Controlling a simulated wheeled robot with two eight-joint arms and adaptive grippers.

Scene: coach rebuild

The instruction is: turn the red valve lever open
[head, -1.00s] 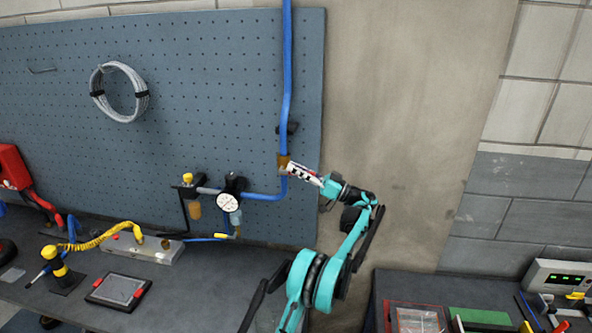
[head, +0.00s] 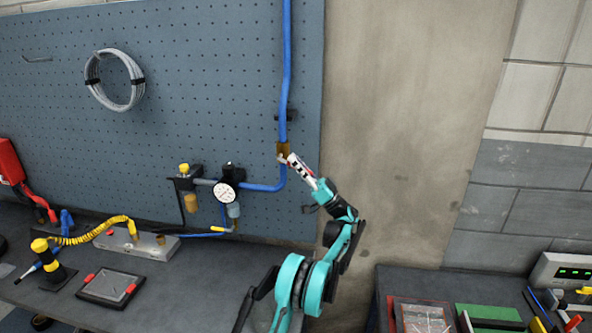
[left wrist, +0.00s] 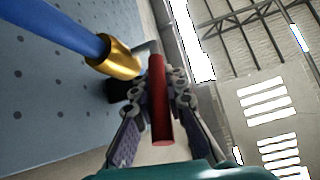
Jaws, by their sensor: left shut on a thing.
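The red valve lever (left wrist: 161,105) shows in the left wrist view as a red bar between my two finger pads. The lever's near end points toward the camera, and its far end is by the brass valve body (left wrist: 117,60) on the blue pipe. In the head view the brass valve (head: 283,149) sits on the vertical blue pipe near the pegboard's right edge. My left gripper (head: 301,171) is just right of and below it, shut on the lever, sloping down to the right. The fingers mostly hide the lever there. My right gripper is not in view.
A round pressure gauge (head: 225,192) and regulator hang on the pipe to the left. The pegboard (head: 200,90) lies close behind the valve. A bench (head: 190,285) with a tablet and yellow hose is below. The bare wall to the right is clear.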

